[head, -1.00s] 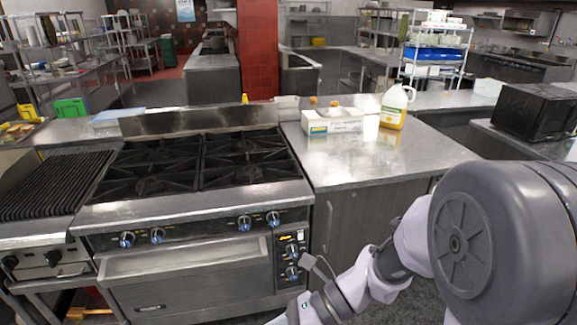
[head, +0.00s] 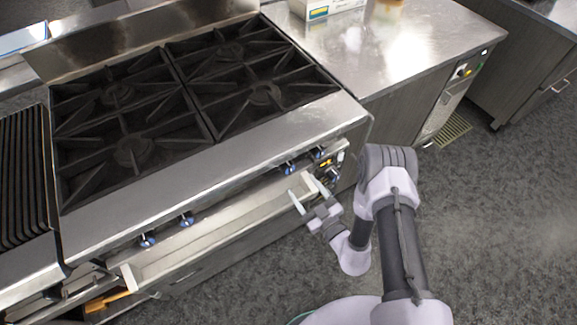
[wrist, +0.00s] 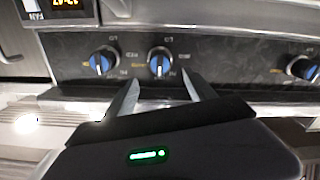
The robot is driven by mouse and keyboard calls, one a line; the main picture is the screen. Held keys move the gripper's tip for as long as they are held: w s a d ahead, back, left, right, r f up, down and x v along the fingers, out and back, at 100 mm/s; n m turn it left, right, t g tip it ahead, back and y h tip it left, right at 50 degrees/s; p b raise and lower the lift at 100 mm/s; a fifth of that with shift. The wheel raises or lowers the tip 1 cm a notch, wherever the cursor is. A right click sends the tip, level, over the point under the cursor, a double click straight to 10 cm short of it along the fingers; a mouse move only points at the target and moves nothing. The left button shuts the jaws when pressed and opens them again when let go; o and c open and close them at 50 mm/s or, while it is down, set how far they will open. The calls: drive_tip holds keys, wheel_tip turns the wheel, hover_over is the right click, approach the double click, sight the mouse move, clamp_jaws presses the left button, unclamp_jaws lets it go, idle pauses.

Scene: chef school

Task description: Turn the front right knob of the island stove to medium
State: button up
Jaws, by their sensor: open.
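The island stove (head: 200,165) has black burner grates and a steel front with blue-faced knobs below its edge. Two knobs sit at the right end of the front: an outer one (head: 319,152) by the control panel and an inner one (head: 289,167). The wrist view is turned over, so the outer knob (wrist: 103,62) is left of the inner knob (wrist: 159,62). Which is the front right burner's knob is not clear. My gripper (head: 307,190) is open and empty before the knobs. Its fingers (wrist: 160,82) point towards the inner knob, one on each side, apparently not around it.
A control panel with a lit display (wrist: 68,4) adjoins the outer knob. A long steel oven handle ledge (head: 215,232) runs below the knobs, close to my gripper. A steel counter (head: 400,50) stands right of the stove. Grey floor (head: 490,220) is clear at right.

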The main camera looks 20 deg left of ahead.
sight(291, 171)
drive_tip(key=b+x, duration=0.1)
drive_tip(key=x, duration=0.8)
drive_tip(key=shift+w+a+b, duration=0.1)
drive_tip(key=shift+a+b, duration=0.15)
drive_tip(key=shift+b, duration=0.1)
drive_tip(key=c, duration=1.4)
